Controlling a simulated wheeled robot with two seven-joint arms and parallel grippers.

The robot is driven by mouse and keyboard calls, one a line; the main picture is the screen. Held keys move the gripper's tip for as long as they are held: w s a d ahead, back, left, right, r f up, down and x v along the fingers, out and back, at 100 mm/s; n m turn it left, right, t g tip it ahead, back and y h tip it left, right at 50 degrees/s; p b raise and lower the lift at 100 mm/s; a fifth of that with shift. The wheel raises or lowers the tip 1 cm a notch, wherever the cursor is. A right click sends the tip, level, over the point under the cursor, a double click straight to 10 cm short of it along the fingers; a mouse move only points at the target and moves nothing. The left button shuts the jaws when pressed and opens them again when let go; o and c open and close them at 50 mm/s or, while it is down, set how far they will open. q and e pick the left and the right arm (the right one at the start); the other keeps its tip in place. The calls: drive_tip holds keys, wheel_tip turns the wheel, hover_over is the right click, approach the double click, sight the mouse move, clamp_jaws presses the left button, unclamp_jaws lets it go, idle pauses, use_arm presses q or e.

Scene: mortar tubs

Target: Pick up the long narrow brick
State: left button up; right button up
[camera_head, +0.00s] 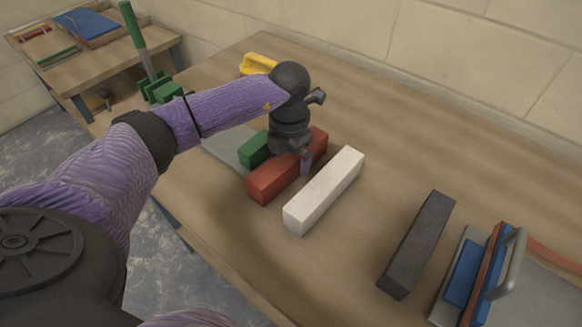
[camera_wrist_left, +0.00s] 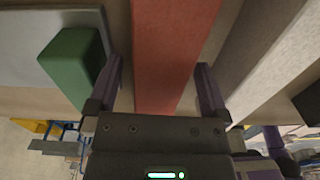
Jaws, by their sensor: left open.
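A long red brick (camera_head: 273,182) lies on the wooden table, between a white brick (camera_head: 325,190) and a short green block (camera_head: 255,150). A dark grey brick (camera_head: 416,245) lies further right. My left gripper (camera_head: 303,166) points down over the red brick and hides part of it. In the left wrist view the open fingers of my left gripper (camera_wrist_left: 160,78) stand on either side of the red brick (camera_wrist_left: 168,55), with gaps showing. The green block (camera_wrist_left: 72,65) is left of the fingers there, the white brick (camera_wrist_left: 272,60) right. My right gripper is not in view.
A grey plate (camera_head: 225,149) lies beside the green block. A yellow-handled tool (camera_head: 258,63) lies behind my left gripper. A blue and orange tool with a grey handle (camera_head: 485,265) stands at the right. The table (camera_head: 410,150) is clear behind the bricks.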

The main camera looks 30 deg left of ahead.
use_arm(q)
wheel_tip(320, 180, down, 2)
drive_tip(key=shift+f, duration=0.1)
drive_tip(key=shift+r, duration=0.2)
clamp_jaws()
idle(0.3)
